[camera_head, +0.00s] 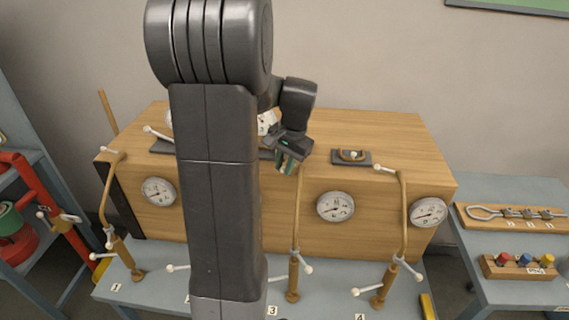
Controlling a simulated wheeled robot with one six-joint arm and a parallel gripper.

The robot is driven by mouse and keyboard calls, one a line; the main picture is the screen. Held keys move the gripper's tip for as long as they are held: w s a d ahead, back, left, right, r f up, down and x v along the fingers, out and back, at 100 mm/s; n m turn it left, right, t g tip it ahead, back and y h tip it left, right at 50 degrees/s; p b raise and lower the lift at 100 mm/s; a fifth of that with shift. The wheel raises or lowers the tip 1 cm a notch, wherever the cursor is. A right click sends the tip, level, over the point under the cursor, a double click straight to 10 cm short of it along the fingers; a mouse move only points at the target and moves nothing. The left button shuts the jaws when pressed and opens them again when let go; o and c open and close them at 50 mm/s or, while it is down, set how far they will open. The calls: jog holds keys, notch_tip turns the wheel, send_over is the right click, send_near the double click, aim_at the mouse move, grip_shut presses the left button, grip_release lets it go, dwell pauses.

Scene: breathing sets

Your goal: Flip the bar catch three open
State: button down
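My gripper (291,163) hangs over the front top edge of a long wooden box (385,130), pointing down. Its fingers are small and dark in the view, and I cannot tell whether they are open or shut. No object shows clearly between them. A similar dark plate (338,157) with a brass loop lies right of my gripper.
Brass-coloured posts with white-tipped levers stand along the front, including one below my gripper (293,270) and one at right (403,210). Gauges (335,206) sit on the box front. My arm covers the middle. A side table (500,195) holds racks at right; red equipment (25,240) stands left.

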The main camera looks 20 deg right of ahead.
jog(key=shift+s+d+n, duration=0.25)
jog(key=shift+n, duration=0.55)
jog(key=c, duration=1.3)
grip_release()
jog(key=shift+c, duration=0.2)
jog(key=shift+r, duration=0.1)
notch_tip(320, 180, up, 13)
jog(key=s+d, duration=0.2)
jog(key=shift+r+b, duration=0.2)
jog(key=shift+b, duration=0.25)
jog(key=shift+f, duration=0.1)
jog(key=shift+m, duration=0.3)
jog(key=f, duration=0.4)
jog(key=w+a+f, duration=0.1)
jog(key=f, duration=0.4)
jog(key=w+a+f+p, duration=0.1)
jog(key=f, duration=0.3)
jog(key=shift+a+f, duration=0.15)
jog(key=shift+f, duration=0.05)
jog(key=shift+w, duration=0.1)
